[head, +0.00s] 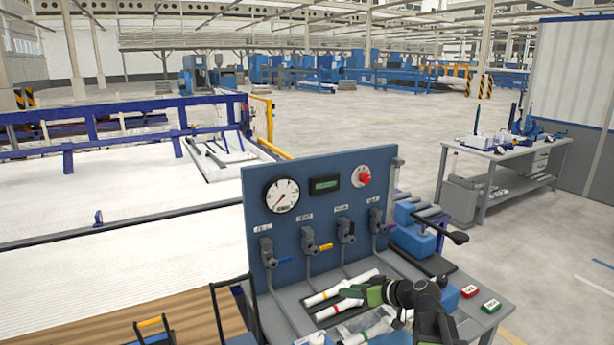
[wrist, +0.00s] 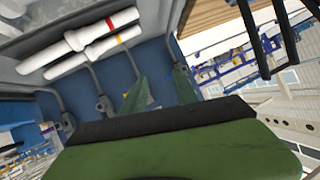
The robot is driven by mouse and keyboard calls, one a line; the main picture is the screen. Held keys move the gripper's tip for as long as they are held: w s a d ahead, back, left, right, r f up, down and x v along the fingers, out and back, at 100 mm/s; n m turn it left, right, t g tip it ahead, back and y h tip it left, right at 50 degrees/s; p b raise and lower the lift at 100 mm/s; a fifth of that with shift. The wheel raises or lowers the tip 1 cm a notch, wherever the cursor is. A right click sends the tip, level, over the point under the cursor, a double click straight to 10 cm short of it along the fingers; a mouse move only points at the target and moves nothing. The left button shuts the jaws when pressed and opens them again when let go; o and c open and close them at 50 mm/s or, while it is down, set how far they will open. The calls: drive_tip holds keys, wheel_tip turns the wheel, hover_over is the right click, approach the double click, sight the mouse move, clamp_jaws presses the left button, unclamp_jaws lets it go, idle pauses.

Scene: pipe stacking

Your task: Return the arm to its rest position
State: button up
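My arm and gripper (head: 352,293) show at the bottom of the head view, low over the grey bench (head: 290,297). In the wrist view the two green fingers of my gripper (wrist: 160,82) stand apart with nothing between them, only the blue panel behind. Two white pipes lie side by side on the bench: the red-banded pipe (wrist: 97,32) and the yellow-banded pipe (wrist: 88,54). In the head view the red-banded pipe (head: 328,292) and the yellow-banded pipe (head: 330,311) lie beside my gripper, partly hidden by it. I cannot tell whether the gripper touches them.
A blue panel (head: 330,190) with a gauge (head: 282,195), a red button (head: 364,175) and several valves rises behind the bench. Red and green button boxes (head: 470,291) sit at its right edge. A workbench (head: 500,152) stands at the right; the floor between is open.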

drive_tip(key=s+d+f+m+g+h+b, duration=0.1)
drive_tip(key=s+f+m+g+h+b, duration=0.1)
drive_tip(key=s+f, duration=0.4)
drive_tip(key=s+d+f+m+g+h+b, duration=0.1)
drive_tip(key=s+f+m+g+h, duration=0.1)
drive_tip(key=s+f, duration=0.4)
drive_tip(key=s+d+f+m+g+h+b, duration=0.1)
drive_tip(key=s+f+m+g+h+b, duration=0.1)
drive_tip(key=s+f+g+h, duration=0.2)
drive_tip(key=shift+s+d+f+g+h+b, duration=0.15)
drive_tip(key=shift+s+f+g+h+b, duration=0.3)
drive_tip(key=shift+s+f, duration=0.65)
drive_tip(key=shift+r, duration=0.15)
